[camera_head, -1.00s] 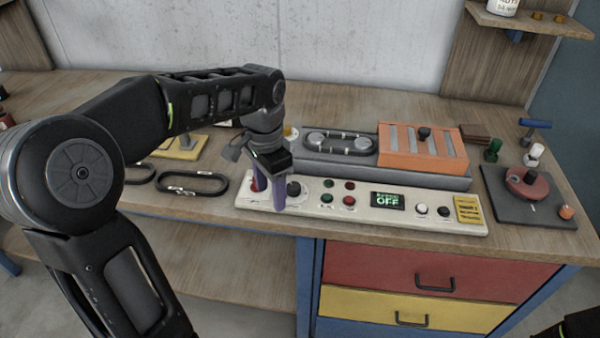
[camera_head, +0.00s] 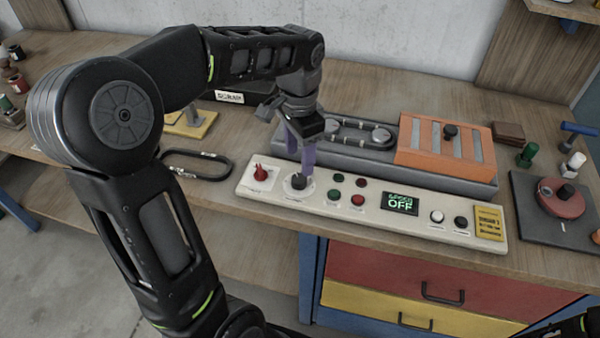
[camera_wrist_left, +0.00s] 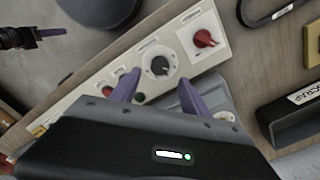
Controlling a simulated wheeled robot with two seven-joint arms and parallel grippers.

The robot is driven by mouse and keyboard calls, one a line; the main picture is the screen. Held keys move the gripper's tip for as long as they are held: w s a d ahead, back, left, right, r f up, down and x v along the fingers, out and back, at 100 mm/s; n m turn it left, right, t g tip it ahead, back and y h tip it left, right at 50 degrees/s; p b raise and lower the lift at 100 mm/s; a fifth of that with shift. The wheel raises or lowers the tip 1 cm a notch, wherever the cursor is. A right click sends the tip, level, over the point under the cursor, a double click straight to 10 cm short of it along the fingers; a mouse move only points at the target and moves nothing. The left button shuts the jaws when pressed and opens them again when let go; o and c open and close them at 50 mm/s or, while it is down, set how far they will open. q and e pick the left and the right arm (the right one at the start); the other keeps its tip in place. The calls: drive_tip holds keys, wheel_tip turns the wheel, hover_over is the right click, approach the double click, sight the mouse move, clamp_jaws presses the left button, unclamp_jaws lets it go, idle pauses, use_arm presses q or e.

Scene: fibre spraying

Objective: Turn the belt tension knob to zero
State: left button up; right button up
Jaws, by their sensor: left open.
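A black round knob on a pale dial (camera_head: 298,183) sits near the left end of the cream control panel (camera_head: 345,214); which control sets belt tension is not legible. In the left wrist view the black knob (camera_wrist_left: 160,66) has a light pointer mark. My left gripper (camera_head: 300,163) is open with its purple fingers pointing down just above and behind this knob. In the left wrist view its fingertips (camera_wrist_left: 158,82) are spread to either side of the dial, apart from the knob. My right gripper (camera_wrist_left: 45,33) shows at the upper left of that view; its opening is unclear.
A red switch (camera_head: 261,173) is left of the knob, and red and green buttons (camera_head: 347,191) are right. A display (camera_head: 399,204) reads OFF. The belt unit (camera_head: 350,132) and orange cover (camera_head: 440,143) stand behind.

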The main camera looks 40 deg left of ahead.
sight(299, 178)
use_arm(q)
wheel_tip(299, 178, down, 7)
drive_tip(key=shift+p, duration=0.3)
drive_tip(key=shift+c, duration=0.3)
clamp_jaws()
